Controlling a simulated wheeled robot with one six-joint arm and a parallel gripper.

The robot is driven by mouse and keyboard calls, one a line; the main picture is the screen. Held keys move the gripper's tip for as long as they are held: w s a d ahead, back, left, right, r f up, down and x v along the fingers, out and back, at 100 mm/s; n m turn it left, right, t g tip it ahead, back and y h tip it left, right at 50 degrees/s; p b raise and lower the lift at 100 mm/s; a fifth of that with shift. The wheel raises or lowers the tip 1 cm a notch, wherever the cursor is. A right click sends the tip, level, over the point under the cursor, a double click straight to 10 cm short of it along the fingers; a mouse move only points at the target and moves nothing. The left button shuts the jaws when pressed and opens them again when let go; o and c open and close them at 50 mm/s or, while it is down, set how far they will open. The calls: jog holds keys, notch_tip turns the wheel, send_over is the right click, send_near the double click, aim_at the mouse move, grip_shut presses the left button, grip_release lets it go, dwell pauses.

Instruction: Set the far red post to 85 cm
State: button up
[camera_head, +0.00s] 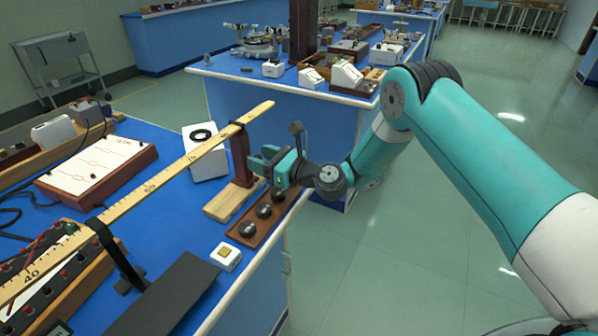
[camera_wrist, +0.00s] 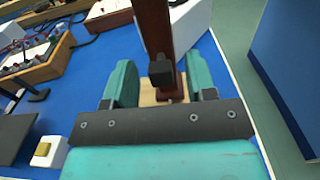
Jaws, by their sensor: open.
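The far red post (camera_head: 241,160) is dark red and stands upright on a pale wooden base (camera_head: 222,205). A long yellow ruler (camera_head: 165,178) rests at its top beside a black clip. The 40 mark is legible at the near end; the marks at the post are too small to read surely.
A brown tray with black knobs (camera_head: 263,211) lies just below my gripper. A white box (camera_head: 205,165) stands behind the post. A small white block (camera_head: 226,256) and a dark flat plate (camera_head: 165,300) are nearer. Open floor lies to the right of the blue bench.

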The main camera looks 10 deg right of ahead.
jog(key=b+v, duration=1.4)
jog(key=b, duration=0.1)
